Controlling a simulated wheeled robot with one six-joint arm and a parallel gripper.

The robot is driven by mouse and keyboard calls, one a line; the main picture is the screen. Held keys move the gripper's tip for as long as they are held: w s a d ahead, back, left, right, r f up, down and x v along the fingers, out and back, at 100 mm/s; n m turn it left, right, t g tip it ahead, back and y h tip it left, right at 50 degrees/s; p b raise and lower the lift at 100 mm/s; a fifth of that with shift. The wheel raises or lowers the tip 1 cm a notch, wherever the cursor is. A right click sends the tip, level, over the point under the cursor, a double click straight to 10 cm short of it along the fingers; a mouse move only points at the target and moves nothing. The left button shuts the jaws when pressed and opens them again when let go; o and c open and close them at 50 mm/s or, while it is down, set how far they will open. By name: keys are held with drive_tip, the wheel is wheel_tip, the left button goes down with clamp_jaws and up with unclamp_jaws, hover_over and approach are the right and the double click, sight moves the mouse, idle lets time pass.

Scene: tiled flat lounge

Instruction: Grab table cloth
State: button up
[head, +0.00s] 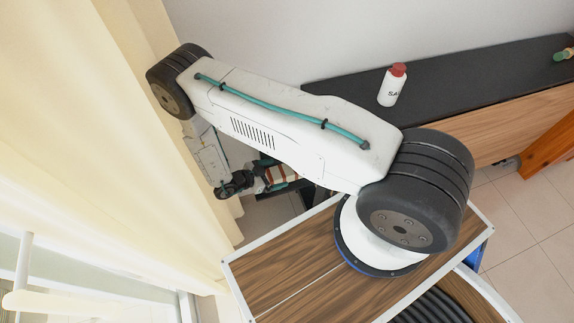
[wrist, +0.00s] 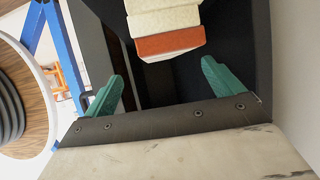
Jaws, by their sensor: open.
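A block-like folded item with cream and orange-brown bands, which looks like the folded table cloth (wrist: 168,32), is at the top middle of the wrist view. It also shows small in the head view (head: 281,174), partly hidden by my gripper. My gripper (wrist: 163,72) is open, with its teal fingers apart. The cloth lies ahead of the gap between the fingertips. In the head view my gripper (head: 284,173) is at the end of my arm, beside the curtain.
Dark surfaces surround the cloth in the wrist view. A black counter (head: 450,85) holds a white bottle with a red cap (head: 393,85) and a green-topped item (head: 563,55). A cream curtain (head: 90,120) hangs close on the left. Tiled floor (head: 525,205) is open at right.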

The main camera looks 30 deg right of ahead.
sight(291, 168)
drive_tip(key=shift+r+x, duration=0.15)
drive_tip(key=shift+x, duration=1.65)
drive_tip(key=shift+r+x, duration=0.15)
drive_tip(key=shift+x, duration=1.6)
drive_tip(key=shift+w+d, duration=0.15)
drive_tip(key=c, duration=1.2)
